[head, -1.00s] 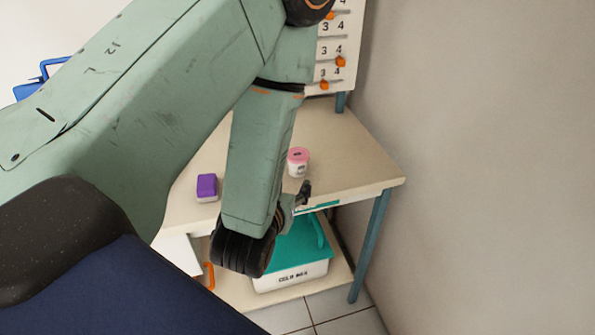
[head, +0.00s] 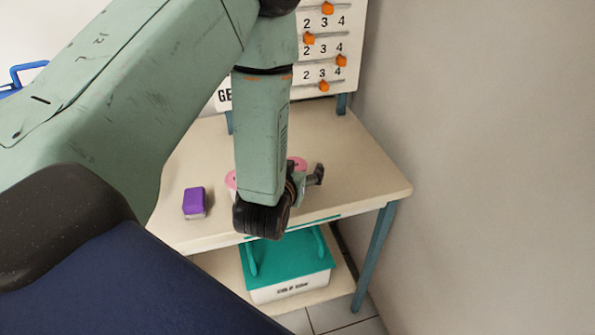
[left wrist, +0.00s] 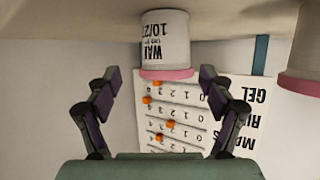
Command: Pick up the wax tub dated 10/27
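In the left wrist view, which looks upside down, a white tub with a pink lid (left wrist: 166,40) carries a label reading 10/27, its first word partly readable. It stands on the table between and beyond my left gripper's (left wrist: 160,76) spread fingers, with nothing held. A second pink-lidded tub (left wrist: 300,55) is cut off at the right edge, its label not visible. In the head view, my left gripper (head: 312,180) is low over the table's front part. Behind it, a pink lid (head: 298,162) shows partly, and another pink-lidded tub (head: 231,181) is mostly hidden by my arm. My right gripper is out of view.
A purple-topped box (head: 194,202) sits on the table (head: 365,165) at the left. A board with orange sliders (head: 325,50) stands at the back. A teal-lidded white bin (head: 290,265) is on the lower shelf. A wall is at the right. The table's right side is clear.

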